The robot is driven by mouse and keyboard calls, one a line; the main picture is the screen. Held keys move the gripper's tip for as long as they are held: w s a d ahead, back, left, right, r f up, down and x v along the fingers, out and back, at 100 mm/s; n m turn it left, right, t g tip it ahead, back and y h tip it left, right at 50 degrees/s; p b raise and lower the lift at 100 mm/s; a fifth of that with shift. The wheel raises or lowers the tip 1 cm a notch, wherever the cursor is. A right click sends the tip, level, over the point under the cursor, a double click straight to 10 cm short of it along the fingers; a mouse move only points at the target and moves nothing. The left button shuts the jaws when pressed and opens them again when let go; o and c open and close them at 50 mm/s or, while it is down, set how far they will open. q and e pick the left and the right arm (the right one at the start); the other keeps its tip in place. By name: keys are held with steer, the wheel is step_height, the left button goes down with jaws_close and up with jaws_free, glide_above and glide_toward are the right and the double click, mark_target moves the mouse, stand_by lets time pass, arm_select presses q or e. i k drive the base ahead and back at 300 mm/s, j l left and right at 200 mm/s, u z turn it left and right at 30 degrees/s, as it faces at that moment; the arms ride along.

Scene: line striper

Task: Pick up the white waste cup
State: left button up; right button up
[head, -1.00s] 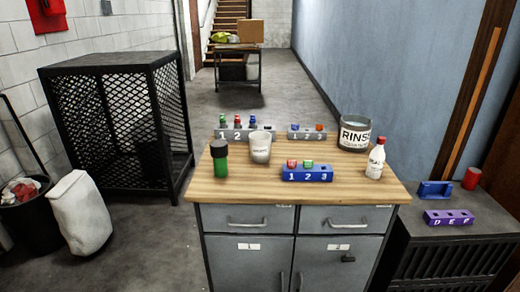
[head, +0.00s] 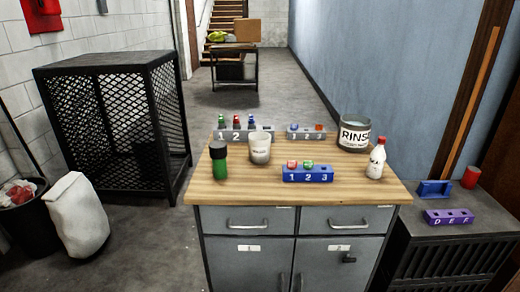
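The white waste cup (head: 260,148) stands upright on the wooden top of the cabinet (head: 240,188), left of centre. It has small dark lettering on its front. It stands just in front of a grey numbered rack (head: 229,135) and partly hides it. Neither of my grippers shows in the head view.
Near the cup stand a green bottle with a black cap (head: 219,161), a blue rack (head: 307,174) with red and green pieces, another grey rack (head: 306,132), a RINSE jar (head: 354,134) and a white bottle with a red cap (head: 376,158). The front middle of the top is clear.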

mark_target(259, 142)
steer(key=i+j+z, duration=0.4)
steer(key=j, duration=0.25)
steer(key=i+j+z, duration=0.15)
steer(key=j, duration=0.25)
steer(key=j+z, duration=0.2)
steer(key=j, duration=0.15)
steer(key=j+z, duration=0.45)
steer(key=j, duration=0.3)
steer(key=j+z, duration=0.5)
steer(key=j, duration=0.3)
